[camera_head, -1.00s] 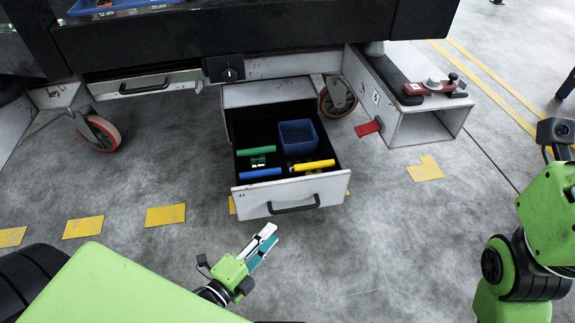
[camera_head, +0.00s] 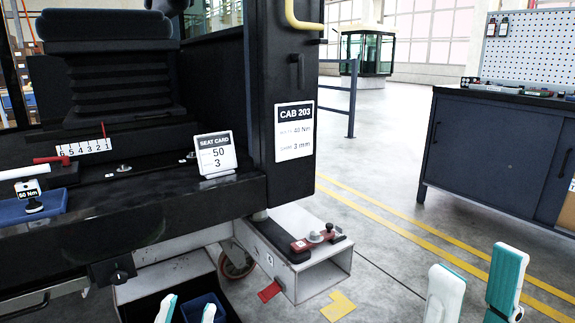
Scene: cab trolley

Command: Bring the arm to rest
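My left gripper (camera_head: 187,312) shows at the bottom edge, left of centre. My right gripper (camera_head: 475,285) shows at the bottom right. Its two white and teal fingers point up and stand apart, with no object between them. The rest of both arms is out of view. Behind the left fingertips are the dark inside of the drawer and a blue bin (camera_head: 203,305), partly cut off by the frame.
The cab's dark deck (camera_head: 110,215) holds a seat card (camera_head: 215,155) and a blue tray (camera_head: 30,207). A dark workbench (camera_head: 490,150) stands at right. Floor between is clear.

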